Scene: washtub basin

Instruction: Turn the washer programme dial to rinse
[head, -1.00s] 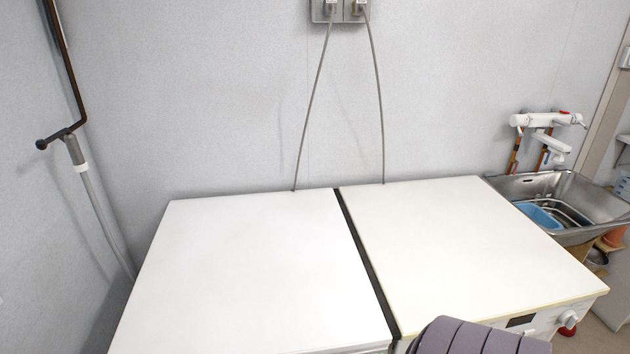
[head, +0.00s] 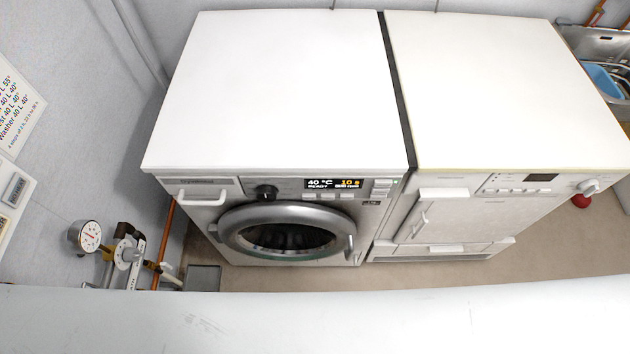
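The washer (head: 270,90) stands on the left, with a white top and a round front door (head: 285,234) that is shut. Its programme dial is the black knob (head: 267,192) on the front panel, left of the display. The lit display (head: 334,184) reads 40 °C and READY, with an orange 10 and further text too small to read surely. The dial's pointer setting is too small to tell. Neither of my grippers shows in the head view.
A second white machine (head: 500,90) stands right of the washer, with a knob (head: 588,187) at its right end. A gauge (head: 83,237) and pipework are at the left wall. A pale, blurred surface fills the bottom edge. A sink with a blue tub (head: 604,82) is at the right.

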